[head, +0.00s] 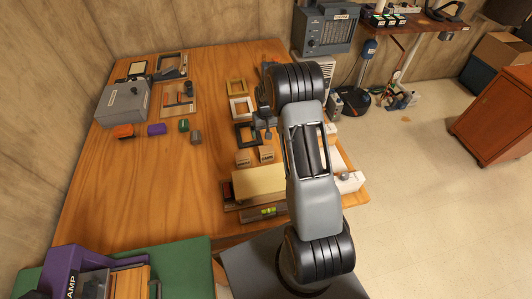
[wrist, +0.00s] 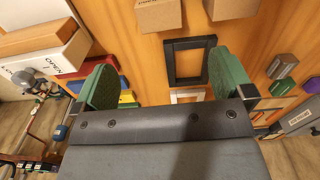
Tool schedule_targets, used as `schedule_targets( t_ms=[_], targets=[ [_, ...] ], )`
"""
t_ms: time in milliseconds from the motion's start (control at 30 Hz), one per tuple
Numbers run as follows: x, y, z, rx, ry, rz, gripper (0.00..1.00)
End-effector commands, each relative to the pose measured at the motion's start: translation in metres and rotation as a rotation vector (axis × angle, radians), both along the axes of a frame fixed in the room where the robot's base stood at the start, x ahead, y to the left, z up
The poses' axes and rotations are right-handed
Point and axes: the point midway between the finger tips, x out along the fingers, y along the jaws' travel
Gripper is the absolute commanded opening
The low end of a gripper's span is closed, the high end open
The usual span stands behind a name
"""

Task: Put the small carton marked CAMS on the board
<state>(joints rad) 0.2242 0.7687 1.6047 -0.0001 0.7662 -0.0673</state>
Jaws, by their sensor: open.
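Two small brown cartons, a left one (head: 243,160) and a right one (head: 266,154), stand side by side on the wooden table in the head view. Their print is too small to read, so I cannot tell which is marked CAMS. They also show at the top edge of the wrist view, partly cut off. A tan board (head: 167,107) with dark pieces on it lies at the table's far left. My gripper (wrist: 165,76) is open and empty, its green fingers apart above the table near a black frame (wrist: 169,62); the cartons are beyond the fingertips.
Wooden (head: 236,86) and white (head: 236,106) frames lie behind the black one. A long tan box (head: 259,184) and a level (head: 264,212) are at the front. A grey metal box (head: 123,103) stands at left. The table's middle is clear.

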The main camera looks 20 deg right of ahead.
Motion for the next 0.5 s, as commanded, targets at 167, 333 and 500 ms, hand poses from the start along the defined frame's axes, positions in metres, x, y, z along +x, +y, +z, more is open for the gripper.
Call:
schedule_targets(
  t_ms=[167, 333, 500],
  targets=[
    [-0.001, 0.0, -0.034, 0.001, 0.007, 0.0, 0.99],
    [-0.001, 0.0, -0.059, 0.001, 0.004, 0.0, 0.99],
    [0.0, 0.0, -0.072, 0.0, 0.002, 0.0, 0.99]
  ],
)
